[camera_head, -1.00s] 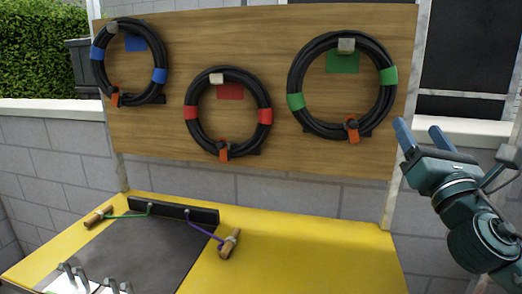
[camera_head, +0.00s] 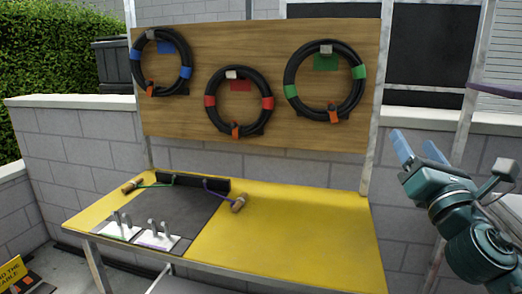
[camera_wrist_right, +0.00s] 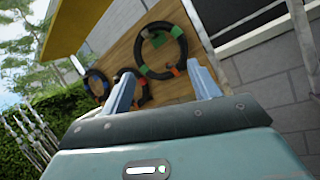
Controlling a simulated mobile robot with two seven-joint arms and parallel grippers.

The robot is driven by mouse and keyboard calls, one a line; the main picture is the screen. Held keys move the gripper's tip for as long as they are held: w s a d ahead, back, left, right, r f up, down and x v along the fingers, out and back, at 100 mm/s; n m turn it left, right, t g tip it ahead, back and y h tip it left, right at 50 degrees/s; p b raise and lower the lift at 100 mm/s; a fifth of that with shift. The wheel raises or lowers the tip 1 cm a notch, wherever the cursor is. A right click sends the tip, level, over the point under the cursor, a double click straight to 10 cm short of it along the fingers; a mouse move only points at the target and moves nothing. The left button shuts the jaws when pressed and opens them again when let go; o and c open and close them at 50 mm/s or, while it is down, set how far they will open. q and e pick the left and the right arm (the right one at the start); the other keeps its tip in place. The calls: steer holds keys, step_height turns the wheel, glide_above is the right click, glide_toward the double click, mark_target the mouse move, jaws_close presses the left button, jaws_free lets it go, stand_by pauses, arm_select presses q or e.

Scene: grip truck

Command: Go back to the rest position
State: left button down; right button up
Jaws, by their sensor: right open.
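My right gripper (camera_head: 420,148) is at the right of the head view, in front of the wall and to the right of the wooden board. Its two blue fingers are apart with nothing between them. In the right wrist view the same gripper (camera_wrist_right: 163,88) is open, with the board and coiled cables far beyond its fingers. My left gripper is in neither view.
Three black cable coils hang on the wooden board (camera_head: 200,108): blue-banded (camera_head: 135,68), red-banded (camera_head: 210,101) and green-banded (camera_head: 290,90). Below is a yellow table (camera_head: 300,225) with a dark mat and two wooden-handled tools. A metal post (camera_head: 468,100) stands near my right arm.

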steer(key=s+a+f+m+g+y+p, duration=0.1)
steer(key=a+f+m+g, duration=0.3)
steer(key=f, duration=0.5)
steer(key=s+a+f+m+g+y+p, duration=0.1)
steer(key=f+m, duration=0.4)
steer(key=f, duration=0.4)
steer(key=s+a+f+m+g+y+p, duration=0.1)
steer(key=s+a+f+m+g+p, duration=0.15)
steer(key=f+m, duration=0.45)
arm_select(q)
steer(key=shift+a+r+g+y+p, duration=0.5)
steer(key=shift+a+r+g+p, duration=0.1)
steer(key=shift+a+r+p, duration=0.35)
arm_select(e)
steer(key=s+a+f+m+g, duration=0.2)
steer(key=s+f+m, duration=0.4)
steer(key=s+f, duration=0.2)
steer(key=s+a+f+m+g, duration=0.2)
steer(key=s+a+f+m, duration=0.1)
steer(key=s+f+m, duration=0.4)
step_height(320, 180, down, 2)
steer(key=shift+s+a+g, duration=0.2)
steer(key=shift+s+g, duration=0.15)
steer(key=shift+s, duration=0.45)
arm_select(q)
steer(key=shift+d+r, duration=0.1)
